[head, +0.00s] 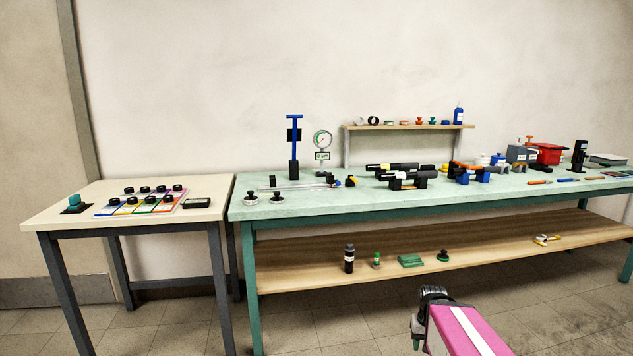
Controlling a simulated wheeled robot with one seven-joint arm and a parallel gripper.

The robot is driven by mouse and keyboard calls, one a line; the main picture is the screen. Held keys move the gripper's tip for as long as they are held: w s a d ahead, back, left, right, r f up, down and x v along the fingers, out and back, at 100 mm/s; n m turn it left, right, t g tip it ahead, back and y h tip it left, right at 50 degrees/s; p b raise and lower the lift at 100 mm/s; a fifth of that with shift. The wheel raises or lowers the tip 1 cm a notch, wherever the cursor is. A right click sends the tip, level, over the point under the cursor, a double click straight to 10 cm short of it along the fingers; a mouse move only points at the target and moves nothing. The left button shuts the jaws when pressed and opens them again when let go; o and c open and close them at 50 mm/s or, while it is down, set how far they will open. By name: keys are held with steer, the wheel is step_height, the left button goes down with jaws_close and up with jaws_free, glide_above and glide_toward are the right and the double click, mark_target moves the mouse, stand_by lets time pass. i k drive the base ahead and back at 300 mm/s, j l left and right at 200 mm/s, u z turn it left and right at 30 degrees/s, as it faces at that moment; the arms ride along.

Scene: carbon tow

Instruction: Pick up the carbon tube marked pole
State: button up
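Black carbon tubes (400,167) lie on the green bench, a little right of its middle. One tube with light bands (408,175) rests in front on small dark supports. Any lettering on the tubes is too small to read, so I cannot tell which one is marked pole. My arm, pink with a white stripe, reaches in at the bottom right. Its dark end (433,294) is in front of the bench and well apart from the tubes. I cannot make out the fingers or anything held.
A cream table (60,217) with coloured cards and black knobs stands left. A blue press (294,148) and a gauge (322,140) stand behind the bench's left part. A small wall shelf (410,127) is behind the tubes. A red box (544,153) stands right. The wooden lower shelf (330,285) holds small items.

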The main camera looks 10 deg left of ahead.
mark_target(405, 176)
steer(key=i+l+u, duration=0.15)
steer(key=l, duration=0.25)
steer(key=i+l+u, duration=0.15)
steer(key=l, duration=0.25)
steer(key=i+l+u, duration=0.15)
steer(key=l, duration=0.25)
